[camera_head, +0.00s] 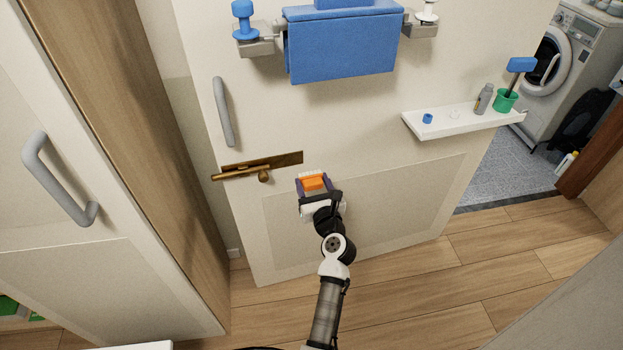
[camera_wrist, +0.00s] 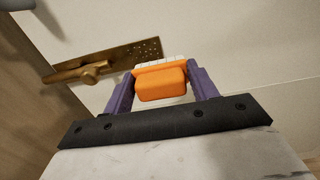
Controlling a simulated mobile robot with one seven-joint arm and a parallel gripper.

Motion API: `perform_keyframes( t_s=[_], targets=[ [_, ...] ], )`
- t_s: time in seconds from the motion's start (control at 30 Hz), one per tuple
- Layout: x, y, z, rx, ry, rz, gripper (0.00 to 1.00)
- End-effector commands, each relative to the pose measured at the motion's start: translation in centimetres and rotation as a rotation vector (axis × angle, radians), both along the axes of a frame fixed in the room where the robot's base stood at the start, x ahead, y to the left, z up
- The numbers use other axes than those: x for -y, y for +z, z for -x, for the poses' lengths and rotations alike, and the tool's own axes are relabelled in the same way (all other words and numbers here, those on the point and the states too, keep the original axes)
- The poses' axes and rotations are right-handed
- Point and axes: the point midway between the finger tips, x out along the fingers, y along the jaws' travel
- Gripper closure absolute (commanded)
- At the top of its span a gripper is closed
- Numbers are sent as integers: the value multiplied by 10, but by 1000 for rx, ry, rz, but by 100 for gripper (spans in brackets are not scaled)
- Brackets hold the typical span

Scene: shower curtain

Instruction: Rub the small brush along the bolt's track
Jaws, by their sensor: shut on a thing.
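The small brush (camera_head: 313,183) has an orange back and pale bristles. My gripper (camera_head: 314,186) is shut on it, with a purple finger on each side. In the wrist view the brush (camera_wrist: 161,82) sits between the fingers, bristles pointing away from me toward the door. The brass bolt (camera_head: 240,174) with its round knob lies along its track plate (camera_head: 290,159) on the door, left of the brush. I cannot tell whether the bristles touch the door.
A grey door handle (camera_head: 223,112) is above the bolt. A blue towel (camera_head: 342,46) hangs on a rail higher up. A white shelf (camera_head: 464,120) with small items is at the right. A cabinet with a grey handle (camera_head: 58,180) stands at the left.

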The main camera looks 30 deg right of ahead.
Motion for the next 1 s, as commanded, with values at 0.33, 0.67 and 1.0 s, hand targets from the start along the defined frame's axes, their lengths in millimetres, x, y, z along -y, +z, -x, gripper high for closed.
perform_keyframes(
  t_s=[0.33, 0.67, 1.0],
  targets=[
    [0, 0, 0, 0, 0, 0, 92],
    [-14, -2, -12, 1, -2, 0, 92],
    [-34, 0, -30, 7, 2, 1, 92]
  ],
)
